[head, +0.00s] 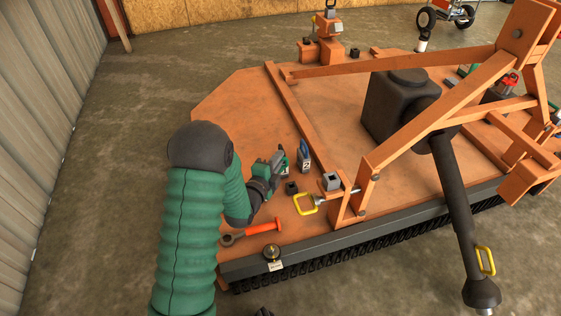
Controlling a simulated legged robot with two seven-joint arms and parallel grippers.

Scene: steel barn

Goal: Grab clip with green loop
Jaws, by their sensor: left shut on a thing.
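My left arm comes in from the left and reaches over the orange deck (240,110). My left gripper (279,163) is low over the deck and shut on a small dark clip with a green loop (285,170). Part of a pale label shows on the clip, and the fingers hide much of the rest. I cannot tell whether the clip touches the deck. Just right of it stands a similar clip with a blue loop (304,155) and a label with a 2. My right gripper is not in view.
An orange-handled tool (255,229) lies near the front edge, with a round brass piece (272,253) beside it. Orange frame bars (430,125) obstruct the right side; the deck's left part is clear.

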